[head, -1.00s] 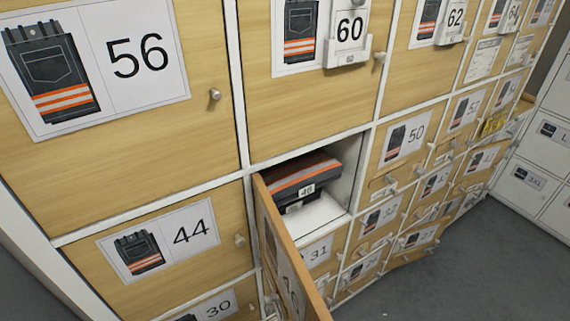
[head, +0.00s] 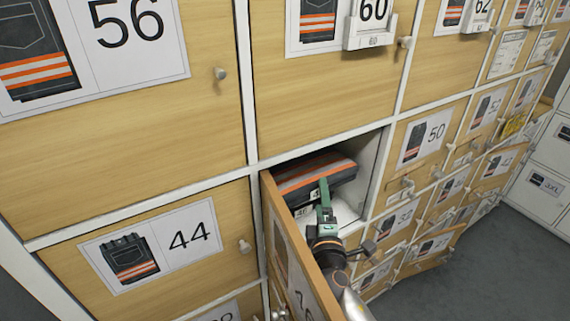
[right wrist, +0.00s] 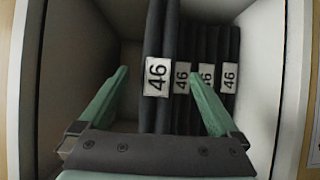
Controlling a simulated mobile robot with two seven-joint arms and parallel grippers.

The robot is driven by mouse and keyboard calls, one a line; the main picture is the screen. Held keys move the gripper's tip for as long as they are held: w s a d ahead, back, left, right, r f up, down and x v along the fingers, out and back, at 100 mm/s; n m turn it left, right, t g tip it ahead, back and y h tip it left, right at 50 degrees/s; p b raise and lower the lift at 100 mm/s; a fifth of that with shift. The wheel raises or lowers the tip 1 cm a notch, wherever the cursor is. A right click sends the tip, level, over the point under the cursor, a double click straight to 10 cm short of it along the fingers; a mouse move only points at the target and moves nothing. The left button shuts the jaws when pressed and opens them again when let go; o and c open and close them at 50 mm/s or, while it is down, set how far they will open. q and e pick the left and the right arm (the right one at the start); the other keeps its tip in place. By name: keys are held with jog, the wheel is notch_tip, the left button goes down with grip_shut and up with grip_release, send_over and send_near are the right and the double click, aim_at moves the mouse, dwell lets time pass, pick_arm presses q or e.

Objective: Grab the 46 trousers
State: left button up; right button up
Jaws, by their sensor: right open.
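Several dark folded trousers with orange stripes (head: 312,175) lie stacked in the open compartment. The right wrist view shows white 46 labels on their edges, and the outermost pair at the left of the stack (right wrist: 157,25) has the largest label and stands out nearest. My right gripper (head: 323,187) reaches into the compartment opening at the stack's front. In its wrist view the open green fingers (right wrist: 158,76) have the outermost pair in line between them; I cannot tell if they touch it. My left gripper is not in view.
The compartment's opened door (head: 292,255) stands out just left of my right arm. Closed lockers surround it: 44 (head: 220,262) at lower left, 50 (head: 410,175) to the right. A small holder (head: 372,38) juts out from the 60 door above.

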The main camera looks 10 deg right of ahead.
aim_at(316, 178)
jog(key=x, duration=0.5)
jog(key=a+x, duration=0.1)
jog(key=x, duration=0.1)
jog(key=shift+w+d+r, duration=0.1)
jog(key=shift+w+r, duration=0.05)
jog(key=shift+w, duration=0.2)
grip_shut()
dwell(0.6)
jog(key=shift+r, duration=0.15)
